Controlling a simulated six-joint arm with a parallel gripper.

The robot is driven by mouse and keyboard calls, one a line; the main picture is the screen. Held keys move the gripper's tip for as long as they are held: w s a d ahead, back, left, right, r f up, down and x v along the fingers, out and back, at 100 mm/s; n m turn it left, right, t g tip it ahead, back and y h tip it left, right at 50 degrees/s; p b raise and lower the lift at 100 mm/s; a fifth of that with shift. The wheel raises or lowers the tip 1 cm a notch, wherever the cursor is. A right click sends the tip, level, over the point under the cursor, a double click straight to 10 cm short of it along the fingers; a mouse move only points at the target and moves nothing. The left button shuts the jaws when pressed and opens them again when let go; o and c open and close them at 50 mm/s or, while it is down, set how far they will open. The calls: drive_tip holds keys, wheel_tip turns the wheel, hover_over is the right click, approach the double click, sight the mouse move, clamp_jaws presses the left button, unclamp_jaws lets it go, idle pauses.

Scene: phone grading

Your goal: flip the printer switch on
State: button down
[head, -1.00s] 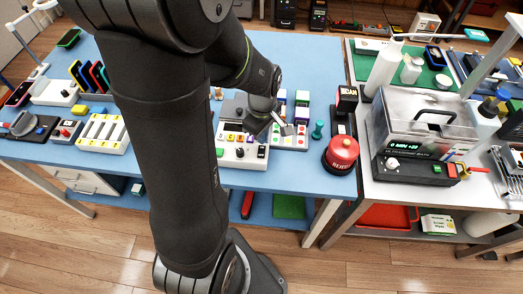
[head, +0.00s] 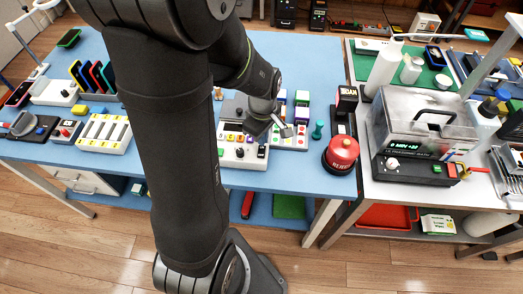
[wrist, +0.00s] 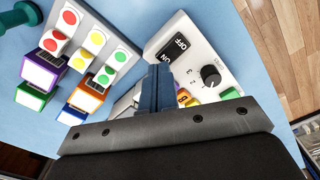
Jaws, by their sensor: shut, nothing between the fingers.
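The printer (head: 232,159) is a white box with coloured buttons on the blue table, in front of my gripper in the head view. In the wrist view its panel (wrist: 222,60) shows a black switch (wrist: 175,48) with OFF and ON lettering, and a black round knob (wrist: 210,77). My gripper (wrist: 157,70) is shut and empty. Its fingertips appear close to the ON end of the switch; I cannot tell whether they touch. It also shows in the head view (head: 286,131), above the printer's right side. The fingers hide part of the panel. The switch's tilt is unclear.
The table's front edge is close to the printer.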

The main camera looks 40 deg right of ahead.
drive_tip(key=shift+f, duration=0.6)
drive_tip(key=shift+r, duration=0.15)
wheel_tip(320, 180, up, 7)
idle(0.9)
drive_tip(key=shift+f, duration=3.65)
drive_tip(key=shift+r, duration=0.2)
